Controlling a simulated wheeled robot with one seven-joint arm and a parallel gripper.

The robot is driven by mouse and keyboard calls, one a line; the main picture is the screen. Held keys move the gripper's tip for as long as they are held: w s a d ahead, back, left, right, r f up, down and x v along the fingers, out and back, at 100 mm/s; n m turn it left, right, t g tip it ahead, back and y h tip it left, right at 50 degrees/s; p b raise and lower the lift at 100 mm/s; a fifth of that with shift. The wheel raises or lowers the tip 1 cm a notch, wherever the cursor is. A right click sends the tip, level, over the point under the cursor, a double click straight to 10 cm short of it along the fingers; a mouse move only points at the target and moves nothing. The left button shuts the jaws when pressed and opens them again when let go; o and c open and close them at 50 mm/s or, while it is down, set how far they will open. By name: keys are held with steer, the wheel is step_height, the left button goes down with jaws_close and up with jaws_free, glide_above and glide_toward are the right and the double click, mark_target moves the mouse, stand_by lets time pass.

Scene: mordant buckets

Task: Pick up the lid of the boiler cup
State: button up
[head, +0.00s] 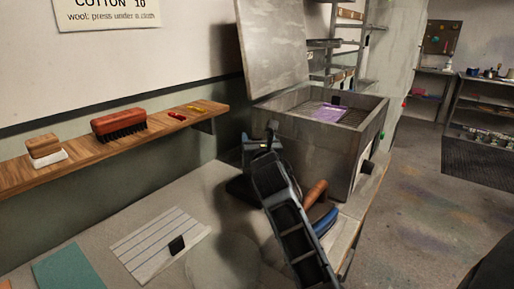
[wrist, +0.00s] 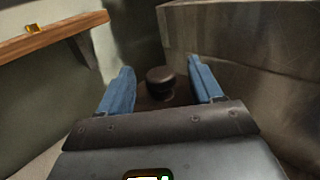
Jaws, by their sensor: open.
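A dark round knob (wrist: 160,78) stands up from a dark brown surface, which looks like the lid (wrist: 149,98) of the boiler cup, in the middle of the wrist view. My gripper (wrist: 160,68) is open, with one blue finger on each side of the knob. There are gaps between the knob and both fingers, so it holds nothing. The lower part of the lid and the cup's body are hidden behind the gripper's palm. In the head view my arm covers most of this spot, and only a dark shape (head: 242,188) shows to its left on the worktop.
A grey metal tank (head: 330,150) with its cover raised stands close on the right. A wooden shelf (head: 90,155) with brushes runs along the wall at left. A brown handle (head: 315,192) and a blue item lie beside my arm. A striped cloth (head: 158,240) lies in front.

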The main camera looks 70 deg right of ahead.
steer(key=shift+c, duration=0.5)
steer(key=c, duration=1)
